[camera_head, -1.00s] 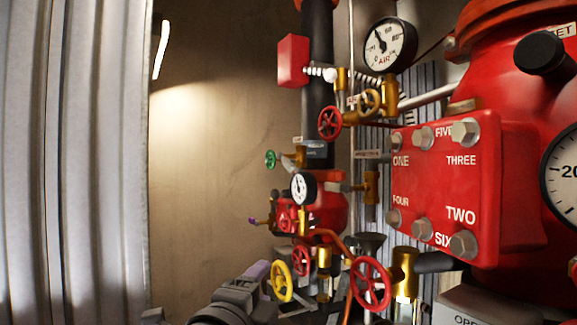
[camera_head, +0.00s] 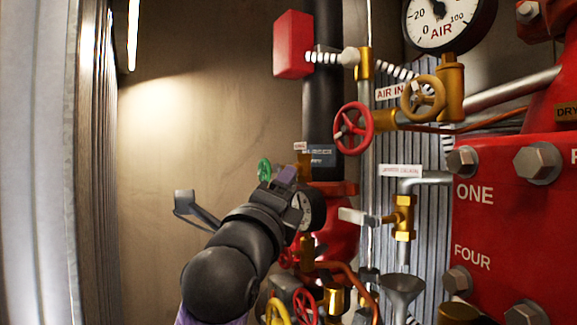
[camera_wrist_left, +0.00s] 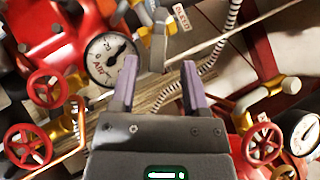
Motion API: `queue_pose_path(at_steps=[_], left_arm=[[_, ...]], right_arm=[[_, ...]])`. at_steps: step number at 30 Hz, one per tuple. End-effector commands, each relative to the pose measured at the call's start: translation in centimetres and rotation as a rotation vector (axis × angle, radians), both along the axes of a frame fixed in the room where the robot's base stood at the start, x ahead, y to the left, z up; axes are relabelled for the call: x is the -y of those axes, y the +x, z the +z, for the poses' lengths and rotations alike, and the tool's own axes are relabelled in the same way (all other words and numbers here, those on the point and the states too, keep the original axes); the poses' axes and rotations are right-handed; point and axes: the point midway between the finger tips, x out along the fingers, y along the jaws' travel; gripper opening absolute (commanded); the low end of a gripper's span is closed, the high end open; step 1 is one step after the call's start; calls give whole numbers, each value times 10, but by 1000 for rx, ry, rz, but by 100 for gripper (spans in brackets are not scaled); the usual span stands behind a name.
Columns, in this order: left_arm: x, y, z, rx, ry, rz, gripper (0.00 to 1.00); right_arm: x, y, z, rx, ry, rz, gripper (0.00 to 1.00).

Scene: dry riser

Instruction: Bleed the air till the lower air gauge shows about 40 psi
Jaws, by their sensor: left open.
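The large air gauge (camera_head: 448,18) is at the top right of the head view, cut off by the frame edge. A smaller white-faced gauge (camera_head: 305,211) sits lower, partly hidden by my left gripper; I cannot read it. That view also shows an air gauge (camera_wrist_left: 108,60). My right gripper is not visible.
A red handwheel (camera_head: 353,128) and a brass-coloured handwheel (camera_head: 423,98) stand on the upper pipework. Yellow (camera_head: 277,313) and red (camera_head: 305,304) handwheels lie low. A red panel (camera_head: 515,220) with bolts fills the right. The wall at left is bare.

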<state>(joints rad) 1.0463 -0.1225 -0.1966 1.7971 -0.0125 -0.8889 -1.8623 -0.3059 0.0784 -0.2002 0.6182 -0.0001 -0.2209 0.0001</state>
Motion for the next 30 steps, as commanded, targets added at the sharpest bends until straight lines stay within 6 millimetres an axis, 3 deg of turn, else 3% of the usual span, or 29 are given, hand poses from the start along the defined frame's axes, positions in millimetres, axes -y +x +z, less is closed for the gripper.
queue_pose_path(at_steps=[1, 6, 15, 23, 24, 30], left_arm=[[2, 8, 7, -4, -2, -1, 59], [6, 25, 12, -1, -2, 0, 59], [7, 29, 11, -1, -1, 0, 59], [7, 29, 11, -1, -1, 0, 4], [7, 29, 11, -1, -1, 0, 0], [7, 29, 11, -2, -1, 0, 0]], right_arm=[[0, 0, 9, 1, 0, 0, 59], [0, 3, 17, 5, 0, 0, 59], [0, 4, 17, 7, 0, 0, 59], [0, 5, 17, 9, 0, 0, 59], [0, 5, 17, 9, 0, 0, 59], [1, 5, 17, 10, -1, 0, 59]])
